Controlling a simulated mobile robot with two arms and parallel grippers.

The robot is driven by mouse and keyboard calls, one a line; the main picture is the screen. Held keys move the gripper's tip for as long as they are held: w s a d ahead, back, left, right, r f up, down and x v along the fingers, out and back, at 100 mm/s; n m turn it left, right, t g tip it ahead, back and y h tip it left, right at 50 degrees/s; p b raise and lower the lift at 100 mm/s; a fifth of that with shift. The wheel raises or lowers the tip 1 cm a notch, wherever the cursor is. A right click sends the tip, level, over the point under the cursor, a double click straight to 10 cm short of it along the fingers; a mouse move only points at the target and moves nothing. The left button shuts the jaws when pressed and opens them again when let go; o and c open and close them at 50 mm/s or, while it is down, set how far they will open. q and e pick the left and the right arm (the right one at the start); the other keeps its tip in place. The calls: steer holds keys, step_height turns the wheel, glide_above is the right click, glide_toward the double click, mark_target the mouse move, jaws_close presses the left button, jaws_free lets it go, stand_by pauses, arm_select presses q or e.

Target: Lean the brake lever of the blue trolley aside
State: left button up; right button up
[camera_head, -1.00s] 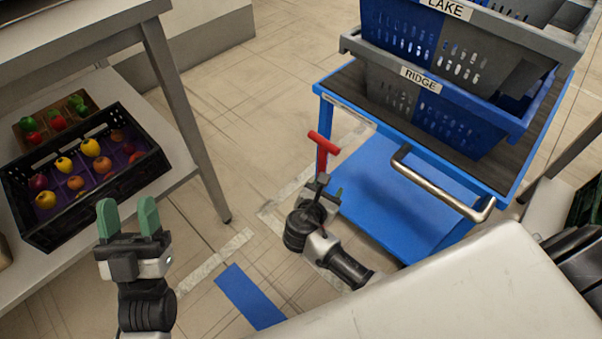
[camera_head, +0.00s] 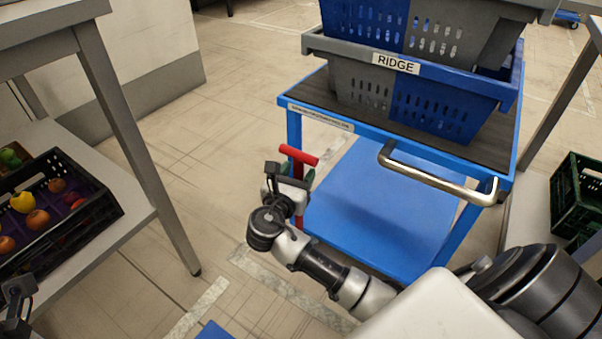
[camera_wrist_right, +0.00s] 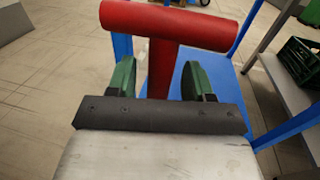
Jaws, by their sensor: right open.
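The blue trolley (camera_head: 365,187) stands right of centre in the head view. Its brake lever (camera_head: 299,155) is a red T-shaped handle at the trolley's near left corner, standing roughly upright. My right gripper (camera_head: 297,176) is at the lever, just below the crossbar. In the right wrist view the green fingers of the right gripper (camera_wrist_right: 162,82) are open, one on each side of the red stem of the lever (camera_wrist_right: 163,66), with gaps visible.
Stacked blue and grey crates, one labelled RIDGE (camera_head: 450,112), stand on the trolley's top. A metal handle (camera_head: 435,183) juts toward me. A table with a black fruit crate (camera_head: 100,213) is at left. A green crate (camera_head: 580,190) is at right. Floor left of the lever is clear.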

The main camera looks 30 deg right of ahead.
steer(key=shift+b+x, duration=0.35)
steer(key=shift+x, duration=0.9)
jaws_close()
steer(key=shift+s, duration=0.1)
